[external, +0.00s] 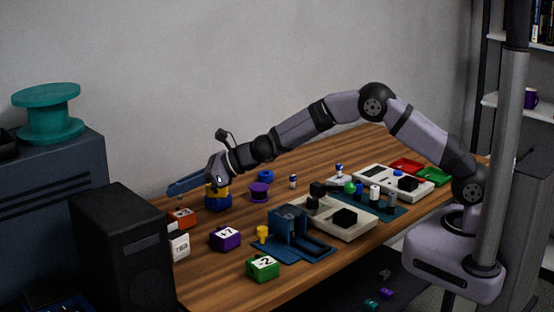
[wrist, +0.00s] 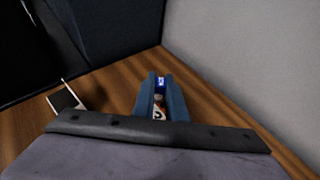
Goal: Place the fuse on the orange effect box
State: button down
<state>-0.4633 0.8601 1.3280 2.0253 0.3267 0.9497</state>
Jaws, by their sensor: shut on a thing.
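The orange effect box (external: 182,218) sits near the far left edge of the table. In the wrist view, my gripper (wrist: 160,83) is shut on a small fuse (wrist: 161,81) with a blue and white end. The rest of the fuse is hidden by the fingers, and I cannot make it out in the external view.
A white box (external: 179,244) stands in front of the orange box, beside a dark speaker (external: 120,244). A purple box (external: 225,238) and a green box (external: 263,267) lie nearer. A yellow and blue stack (external: 217,199) is just right of the orange box. A wall is behind.

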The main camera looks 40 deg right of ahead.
aim_at(180, 198)
jog(key=shift+f, duration=1.85)
jog(key=shift+f+b, duration=0.2)
jog(key=shift+b, duration=0.3)
jog(key=c, duration=1.8)
grip_release()
jog(key=shift+r, duration=0.1)
jog(key=shift+r+p, duration=0.15)
jog(key=shift+p, duration=0.2)
jog(key=shift+s+d+r+b, duration=0.1)
jog(key=shift+s+d+b, duration=0.2)
jog(key=shift+d+b, duration=0.1)
jog(key=b+v, duration=0.3)
jog(key=v, duration=0.8)
